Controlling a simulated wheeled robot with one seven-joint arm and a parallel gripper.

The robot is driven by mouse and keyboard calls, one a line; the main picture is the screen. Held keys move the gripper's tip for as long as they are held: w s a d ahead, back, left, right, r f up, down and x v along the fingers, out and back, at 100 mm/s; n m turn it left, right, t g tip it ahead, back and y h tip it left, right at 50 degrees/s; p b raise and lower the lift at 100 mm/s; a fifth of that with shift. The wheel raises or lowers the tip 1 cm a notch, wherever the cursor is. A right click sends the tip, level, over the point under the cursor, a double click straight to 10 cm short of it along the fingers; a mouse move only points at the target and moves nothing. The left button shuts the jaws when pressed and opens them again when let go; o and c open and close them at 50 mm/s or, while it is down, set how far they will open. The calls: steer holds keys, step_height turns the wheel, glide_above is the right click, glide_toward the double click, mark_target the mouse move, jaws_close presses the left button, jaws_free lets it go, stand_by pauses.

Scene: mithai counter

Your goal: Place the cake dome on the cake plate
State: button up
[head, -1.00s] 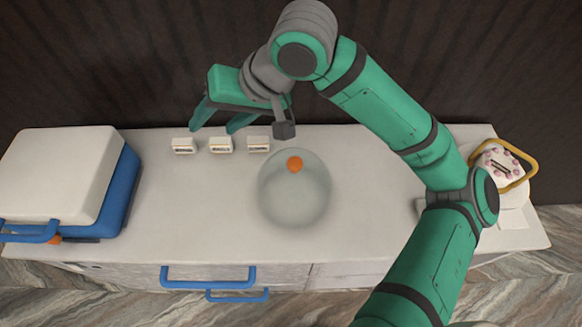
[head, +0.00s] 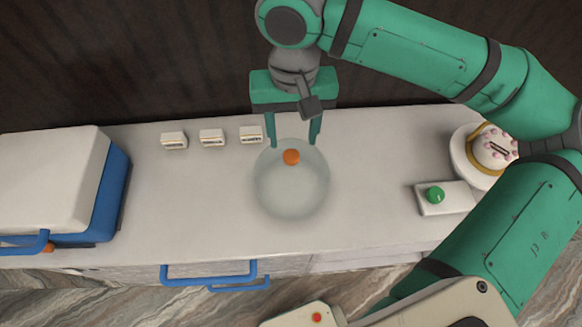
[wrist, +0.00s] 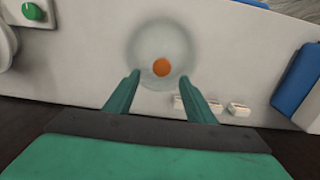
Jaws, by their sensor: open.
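The cake dome (head: 291,190) is a see-through glass dome with an orange knob on top, standing on the counter near its middle. It also shows in the wrist view (wrist: 160,45), ahead of the fingertips. My gripper (head: 293,145) is open and empty, pointing down, with its two fingers either side of the knob in the head view; in the wrist view (wrist: 162,80) the knob lies just beyond the fingertips, not between them. The cake plate (head: 458,152) is at the right end of the counter, bearing a white cake with pink dots; my arm partly covers it.
A white block with a green knob (head: 450,205) sits in front of the cake plate. Three small white labels (head: 212,138) stand left of the dome. A white and blue box (head: 122,190) fills the left end. The counter between dome and green-knob block is clear.

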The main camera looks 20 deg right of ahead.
mark_target(292, 155)
steer(key=shift+s+a+f, duration=0.1)
steer(key=shift+f, duration=1.4)
steer(key=shift+s+a+f, duration=0.1)
steer(key=shift+f, duration=1.4)
steer(key=shift+w, duration=0.2)
jaws_close()
steer(key=shift+s+d, duration=0.1)
steer(key=shift+s, duration=0.05)
